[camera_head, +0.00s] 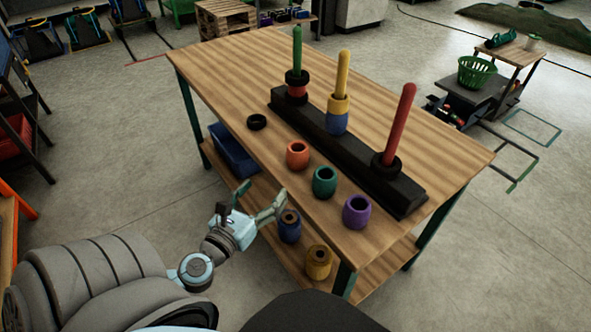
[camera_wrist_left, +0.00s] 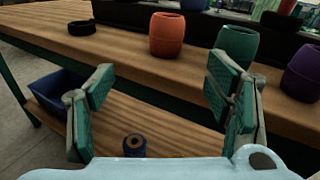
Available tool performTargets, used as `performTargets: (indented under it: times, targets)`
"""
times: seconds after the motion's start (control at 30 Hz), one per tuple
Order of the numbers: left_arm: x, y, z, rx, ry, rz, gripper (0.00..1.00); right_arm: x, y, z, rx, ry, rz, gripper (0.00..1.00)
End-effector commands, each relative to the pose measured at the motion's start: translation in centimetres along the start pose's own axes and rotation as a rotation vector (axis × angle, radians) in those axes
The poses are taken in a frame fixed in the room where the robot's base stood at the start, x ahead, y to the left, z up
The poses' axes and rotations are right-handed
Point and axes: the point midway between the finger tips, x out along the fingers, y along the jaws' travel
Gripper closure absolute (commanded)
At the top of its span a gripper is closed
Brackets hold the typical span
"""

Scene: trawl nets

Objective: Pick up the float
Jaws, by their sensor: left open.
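Three barrel-shaped floats stand near the table's front edge: an orange float (camera_head: 298,156), a green float (camera_head: 325,182) and a purple float (camera_head: 357,212). A blue float (camera_head: 290,230) and a yellow float (camera_head: 318,264) are lower, on the shelf under the tabletop. My left gripper (camera_head: 262,195) is open and empty at the table's front edge. In the left wrist view the orange float (camera_wrist_left: 167,36) shows beyond and between the open fingers, with the green float (camera_wrist_left: 236,47) behind the right finger. The blue float (camera_wrist_left: 134,146) shows below. My right gripper is not in view.
A black base (camera_head: 345,152) on the table (camera_head: 220,72) carries green, yellow and red posts, with pieces stacked on them. A black ring (camera_head: 257,122) lies left of the orange float. A blue bin (camera_head: 232,152) sits on the lower shelf (camera_head: 262,200). The tabletop's left part is clear.

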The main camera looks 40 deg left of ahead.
Motion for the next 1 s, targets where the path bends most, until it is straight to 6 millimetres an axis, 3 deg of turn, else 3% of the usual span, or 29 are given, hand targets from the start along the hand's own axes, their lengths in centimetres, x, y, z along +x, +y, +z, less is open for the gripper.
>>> performTargets:
  times: [0.03, 0.1, 0.2, 0.33, 0.57, 0.8, 1.0]
  targets:
    - [0.3, -0.9, 1.0, 0.056, -0.041, -0.026, 0.28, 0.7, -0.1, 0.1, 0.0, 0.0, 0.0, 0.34]
    - [1.3, -1.4, 2.3, 0.093, -0.066, -0.038, 0.28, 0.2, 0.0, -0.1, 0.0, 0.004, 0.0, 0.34]
    - [4.0, -1.5, 2.9, 0.091, -0.067, -0.035, 0.28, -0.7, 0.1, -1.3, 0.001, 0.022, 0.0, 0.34]
    - [7.1, -1.7, 3.1, 0.088, -0.064, -0.037, 0.28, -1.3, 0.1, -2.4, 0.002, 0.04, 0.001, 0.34]
    - [9.7, -1.6, 2.8, 0.088, -0.061, -0.037, 0.28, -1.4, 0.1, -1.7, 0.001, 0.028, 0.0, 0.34]
    - [13.9, -1.1, 2.7, 0.085, -0.06, -0.037, 0.28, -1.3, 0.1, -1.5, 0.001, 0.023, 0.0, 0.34]
    - [14.4, -1.1, 2.6, 0.087, -0.059, -0.037, 0.28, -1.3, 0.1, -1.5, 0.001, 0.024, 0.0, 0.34]
